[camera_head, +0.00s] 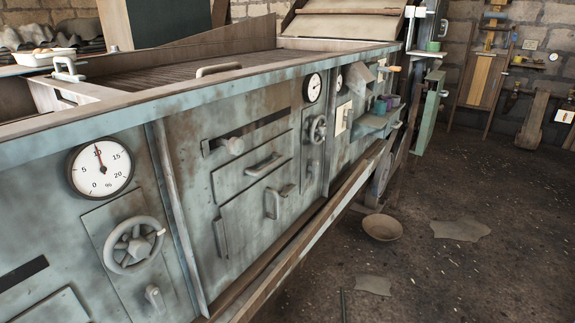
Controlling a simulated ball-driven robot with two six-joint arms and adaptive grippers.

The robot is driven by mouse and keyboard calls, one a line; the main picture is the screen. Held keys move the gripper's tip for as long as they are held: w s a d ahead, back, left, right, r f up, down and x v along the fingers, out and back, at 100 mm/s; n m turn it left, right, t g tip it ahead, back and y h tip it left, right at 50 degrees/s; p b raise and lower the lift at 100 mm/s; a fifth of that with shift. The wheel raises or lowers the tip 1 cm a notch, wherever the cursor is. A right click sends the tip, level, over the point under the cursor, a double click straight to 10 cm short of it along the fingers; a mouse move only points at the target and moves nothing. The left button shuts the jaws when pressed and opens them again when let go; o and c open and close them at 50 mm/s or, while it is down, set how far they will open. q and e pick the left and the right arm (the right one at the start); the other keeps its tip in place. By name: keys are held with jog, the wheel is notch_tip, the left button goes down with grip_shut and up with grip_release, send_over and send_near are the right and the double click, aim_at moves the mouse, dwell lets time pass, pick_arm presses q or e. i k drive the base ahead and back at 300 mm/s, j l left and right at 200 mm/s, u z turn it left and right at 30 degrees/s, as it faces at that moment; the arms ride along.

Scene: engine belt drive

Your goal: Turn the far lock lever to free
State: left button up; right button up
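A weathered green-grey machine front (185,150) runs from the near left to the back. On it, the near handwheel (134,245) sits below a round dial (100,168), with a small grey lever (155,297) beneath the wheel. Farther along, a smaller handwheel (318,129) sits below a second dial (312,88). The panel under this far wheel is small in view, and I cannot make out a lock lever or its position there with certainty. Neither of my grippers is in view.
Handles (272,203) and a knob (233,145) stick out from the middle panels. A long rail (300,235) runs along the machine's lower front. A bowl (382,227) and flat scraps (460,230) lie on the floor. The floor at the right is mostly open.

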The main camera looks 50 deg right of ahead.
aim_at(314, 169)
jog(key=z, duration=1.7)
